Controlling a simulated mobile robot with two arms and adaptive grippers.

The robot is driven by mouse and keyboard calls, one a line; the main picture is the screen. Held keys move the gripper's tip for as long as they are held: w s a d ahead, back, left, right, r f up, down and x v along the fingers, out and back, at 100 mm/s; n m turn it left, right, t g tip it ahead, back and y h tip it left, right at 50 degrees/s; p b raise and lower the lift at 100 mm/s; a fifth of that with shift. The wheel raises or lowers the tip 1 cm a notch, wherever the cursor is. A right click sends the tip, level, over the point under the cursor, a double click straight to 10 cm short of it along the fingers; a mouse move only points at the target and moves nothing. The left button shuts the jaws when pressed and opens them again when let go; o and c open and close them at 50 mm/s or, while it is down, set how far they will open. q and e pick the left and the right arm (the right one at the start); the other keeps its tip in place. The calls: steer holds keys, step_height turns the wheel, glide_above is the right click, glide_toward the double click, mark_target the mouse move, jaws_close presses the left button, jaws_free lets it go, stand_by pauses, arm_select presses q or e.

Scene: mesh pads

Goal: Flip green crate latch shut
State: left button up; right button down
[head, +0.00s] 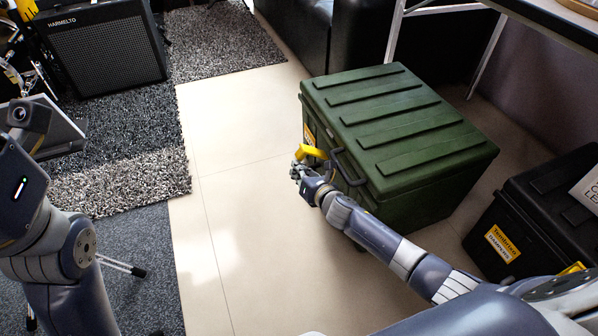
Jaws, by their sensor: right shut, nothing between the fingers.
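The green crate (400,120) stands on the floor right of centre with its ribbed lid down. A yellow latch (314,153) sticks out from its left-facing side, near the far end. A dark handle (346,168) is on the same side. My right gripper (297,168) is shut and empty, right at the latch's outer end; I cannot tell whether it touches it. My right arm hides the lower part of that side. My left arm shows at the left edge, but its gripper is out of view.
A black case (540,215) stands right of the crate. A table (560,18) with pale legs is behind it, and a black sofa (345,35) is at the back. An amplifier (100,45) stands on a grey rug (130,150) at left. The tiled floor (235,200) left of the crate is clear.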

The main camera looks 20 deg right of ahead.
steer(key=shift+d+r+m+p, duration=0.25)
steer(key=shift+r+m+p, duration=0.15)
steer(key=shift+r+p, duration=0.65)
steer(key=v, duration=1.2)
steer(key=shift+f, duration=0.1)
